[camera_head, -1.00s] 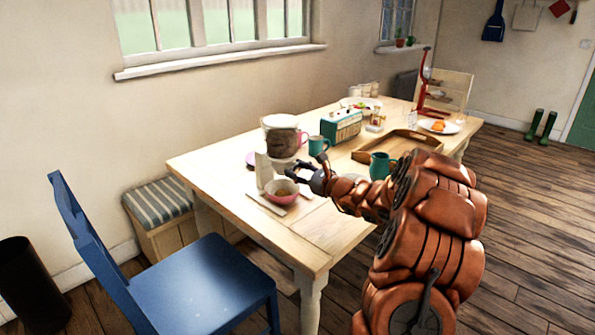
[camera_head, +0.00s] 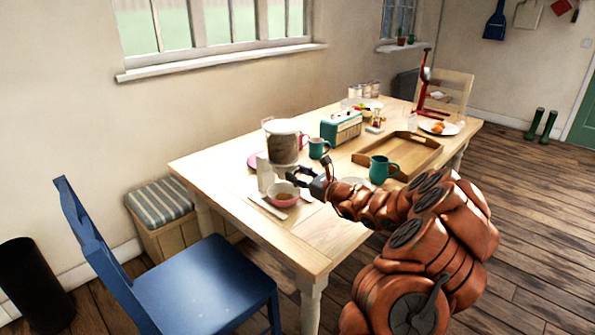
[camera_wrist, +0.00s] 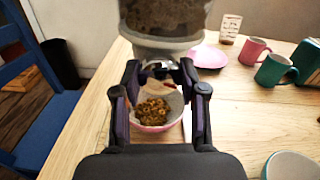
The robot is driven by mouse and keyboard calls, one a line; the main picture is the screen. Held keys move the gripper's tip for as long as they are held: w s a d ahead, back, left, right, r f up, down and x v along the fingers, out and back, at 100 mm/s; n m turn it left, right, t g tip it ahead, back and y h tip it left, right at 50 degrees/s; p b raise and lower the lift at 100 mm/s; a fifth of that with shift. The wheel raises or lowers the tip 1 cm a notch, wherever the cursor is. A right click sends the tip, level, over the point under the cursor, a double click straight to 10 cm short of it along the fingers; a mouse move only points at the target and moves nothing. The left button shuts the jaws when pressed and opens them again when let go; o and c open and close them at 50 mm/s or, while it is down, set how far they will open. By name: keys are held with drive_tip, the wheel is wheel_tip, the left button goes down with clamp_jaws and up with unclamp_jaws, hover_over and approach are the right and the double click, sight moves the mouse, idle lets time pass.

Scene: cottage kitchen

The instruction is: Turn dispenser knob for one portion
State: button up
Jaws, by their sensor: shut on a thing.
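The dispenser (camera_head: 284,147) stands on the table's near half, a pale-lidded container with dark contents. Its lower part shows at the top of the wrist view (camera_wrist: 165,22). My gripper (camera_wrist: 160,68) is shut on the knob; in the head view my gripper (camera_head: 297,176) is at the dispenser's front. A pink bowl (camera_head: 284,202) stands below the outlet. In the wrist view the bowl (camera_wrist: 174,124) holds brown, chunky food. The knob's exact angle is hard to tell.
A blue chair (camera_head: 205,285) stands at the table's near end.

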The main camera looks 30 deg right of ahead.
drive_tip(key=m+p, duration=0.1)
drive_tip(key=p, duration=0.1)
drive_tip(key=shift+r+m+p, duration=0.25)
drive_tip(key=shift+m+p, duration=0.05)
drive_tip(key=shift+m, duration=0.1)
drive_tip(key=shift+f+m, duration=0.25)
drive_tip(key=shift+m, duration=0.05)
drive_tip(key=o, duration=1.2)
drive_tip(key=shift+f, duration=0.1)
drive_tip(key=shift+c, duration=0.2)
drive_tip(key=v, duration=1.2)
idle(0.7)
